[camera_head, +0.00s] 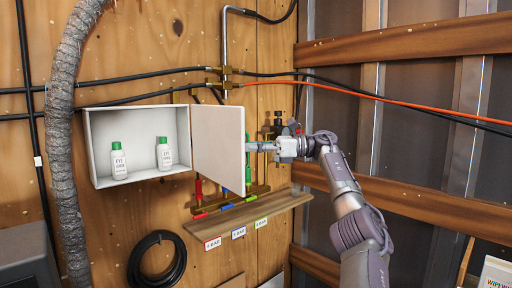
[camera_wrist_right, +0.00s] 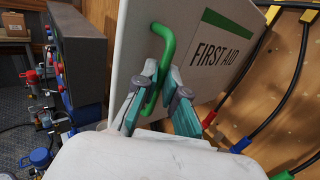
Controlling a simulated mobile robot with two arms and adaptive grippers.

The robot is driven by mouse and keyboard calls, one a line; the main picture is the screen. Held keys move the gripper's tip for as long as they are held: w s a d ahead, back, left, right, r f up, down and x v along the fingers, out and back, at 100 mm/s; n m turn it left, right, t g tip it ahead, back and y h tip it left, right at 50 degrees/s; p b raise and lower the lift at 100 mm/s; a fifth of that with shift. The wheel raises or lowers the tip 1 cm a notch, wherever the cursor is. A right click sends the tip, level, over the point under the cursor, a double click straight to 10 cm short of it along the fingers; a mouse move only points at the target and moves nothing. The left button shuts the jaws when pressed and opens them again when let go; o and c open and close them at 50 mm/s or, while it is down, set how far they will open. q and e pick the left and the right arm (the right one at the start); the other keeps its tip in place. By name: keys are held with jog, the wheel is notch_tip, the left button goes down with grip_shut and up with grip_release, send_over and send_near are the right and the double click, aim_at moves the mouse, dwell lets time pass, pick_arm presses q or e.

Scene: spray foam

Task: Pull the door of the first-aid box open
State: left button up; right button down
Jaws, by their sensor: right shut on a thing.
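The first-aid box (camera_head: 90,135) is a white cabinet on the wooden wall. Its door (camera_head: 218,150) stands wide open, swung out to the right. Two white bottles with green caps (camera_head: 118,162) (camera_head: 164,155) stand inside, labelled like eye wash. In the right wrist view the door's outer face (camera_wrist_right: 200,55) shows a green stripe, the words FIRST AID and a green handle (camera_wrist_right: 163,60). My right gripper (camera_wrist_right: 155,82) has its fingers on either side of the handle and is shut on it. In the head view my right gripper (camera_head: 265,146) is beside the door's outer edge, partly hidden by it. My left gripper is not in view.
A wooden shelf (camera_head: 280,203) with coloured tags sits below the door, with tools near it. Black and orange hoses (camera_head: 400,104) run above. A thick grey duct (camera_head: 62,150) hangs left of the box. A coiled black hose (camera_head: 157,262) hangs below.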

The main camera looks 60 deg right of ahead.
jog(key=c, duration=1.5)
grip_release()
jog(key=shift+w+r, duration=0.1)
jog(key=shift+w, duration=0.15)
jog(key=shift+o, duration=1.3)
jog(key=shift+w, duration=0.35)
jog(key=v, duration=0.7)
jog(key=shift+f, duration=0.3)
jog(key=shift+d, duration=0.1)
